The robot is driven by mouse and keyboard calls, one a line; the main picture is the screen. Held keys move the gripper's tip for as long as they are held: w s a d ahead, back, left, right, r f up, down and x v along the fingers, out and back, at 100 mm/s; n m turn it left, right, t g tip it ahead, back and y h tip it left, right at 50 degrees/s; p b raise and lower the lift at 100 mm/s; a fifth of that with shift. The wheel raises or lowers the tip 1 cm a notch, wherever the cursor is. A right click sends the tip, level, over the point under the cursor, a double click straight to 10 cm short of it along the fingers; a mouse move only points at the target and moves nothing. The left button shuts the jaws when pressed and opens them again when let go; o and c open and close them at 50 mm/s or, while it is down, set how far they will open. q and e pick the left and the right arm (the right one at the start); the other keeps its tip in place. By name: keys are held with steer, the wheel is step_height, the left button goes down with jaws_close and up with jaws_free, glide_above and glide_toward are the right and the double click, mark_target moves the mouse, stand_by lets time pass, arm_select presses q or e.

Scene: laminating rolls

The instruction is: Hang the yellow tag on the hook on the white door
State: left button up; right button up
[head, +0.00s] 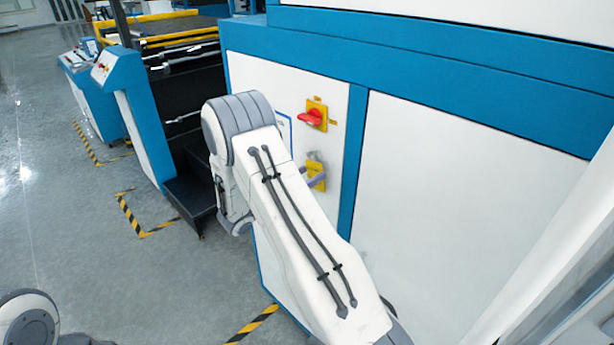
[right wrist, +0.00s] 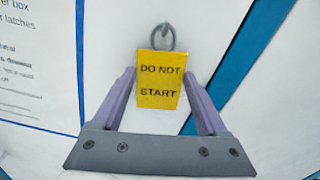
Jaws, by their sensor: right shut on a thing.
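The yellow tag (right wrist: 159,78) reads "DO NOT START" and has a grey ring (right wrist: 163,39) at its top. It hangs upright between the two purple fingers of my right gripper (right wrist: 158,74), which is shut on it. The tag is in front of the white door (right wrist: 235,25). A small grey piece, apparently the hook (right wrist: 166,27), shows at the top of the ring; I cannot tell whether the ring is around it or only in front of it. In the head view the tag (head: 316,172) is partly hidden behind my right gripper (head: 312,181). My left gripper is out of view.
A red switch on a yellow plate (head: 313,116) is on the door above the tag. A blue frame strip (head: 353,150) runs down right of it. A printed notice (right wrist: 35,50) is at the left. Dark machine rollers (head: 185,85) stand further left, beside open grey floor.

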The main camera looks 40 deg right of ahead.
steer(key=o, duration=1.2)
steer(key=shift+o, duration=0.2)
steer(key=shift+a+f, duration=0.1)
steer(key=shift+a, duration=0.2)
steer(key=a+b, duration=0.4)
steer(key=a, duration=0.6)
steer(key=shift+s+b, duration=0.3)
steer(key=shift+s, duration=0.1)
steer(key=shift+d, duration=0.1)
